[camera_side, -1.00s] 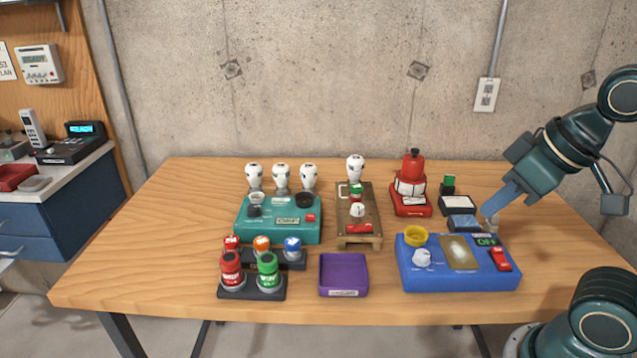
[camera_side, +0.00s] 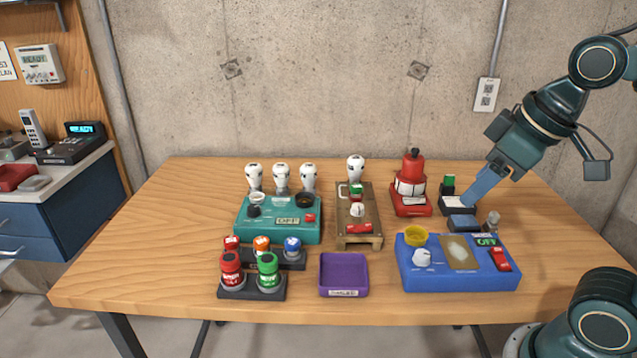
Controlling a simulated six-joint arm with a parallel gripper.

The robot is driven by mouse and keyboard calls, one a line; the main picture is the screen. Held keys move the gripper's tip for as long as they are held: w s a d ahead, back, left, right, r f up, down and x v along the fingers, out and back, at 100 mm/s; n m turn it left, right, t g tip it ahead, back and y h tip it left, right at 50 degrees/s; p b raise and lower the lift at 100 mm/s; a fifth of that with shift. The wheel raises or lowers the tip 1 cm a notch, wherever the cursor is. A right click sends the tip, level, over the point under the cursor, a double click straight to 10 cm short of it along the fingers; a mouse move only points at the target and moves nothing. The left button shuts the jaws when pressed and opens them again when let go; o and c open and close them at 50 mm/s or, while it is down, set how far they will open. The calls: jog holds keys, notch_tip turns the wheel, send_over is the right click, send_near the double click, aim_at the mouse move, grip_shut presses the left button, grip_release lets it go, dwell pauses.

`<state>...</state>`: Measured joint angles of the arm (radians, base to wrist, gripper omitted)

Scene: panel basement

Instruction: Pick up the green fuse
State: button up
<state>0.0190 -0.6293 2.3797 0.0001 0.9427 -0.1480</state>
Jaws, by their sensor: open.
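Several green items show, and none has a label I can read as a fuse. A green-capped cylinder (camera_side: 268,268) stands upright beside a red one in a black rack at the front left. A small green piece (camera_side: 356,189) sits on the wooden board in the middle. A small green block (camera_side: 448,185) stands at the back right, behind a black box with a white top. My gripper (camera_side: 470,201) is open, pointing down and left, over or beside that black box, just right of the green block. Whether its tips touch the box is unclear.
A red device (camera_side: 411,188) stands left of the green block. A blue panel (camera_side: 437,275) with a yellow ring and a red switch lies in front. A purple tray (camera_side: 343,290) is empty. A teal box (camera_side: 272,233) stands left. The table's left side is clear.

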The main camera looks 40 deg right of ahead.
jog(key=w+d+r+n+g, duration=0.1)
jog(key=w+d+r+n, duration=0.2)
jog(key=w, duration=0.6)
jog(key=n+g, duration=0.4)
jog(key=n, duration=0.8)
send_over(357, 186)
notch_tip(357, 186, down, 8)
jog(key=shift+f, duration=0.1)
jog(key=shift+f, duration=4.3)
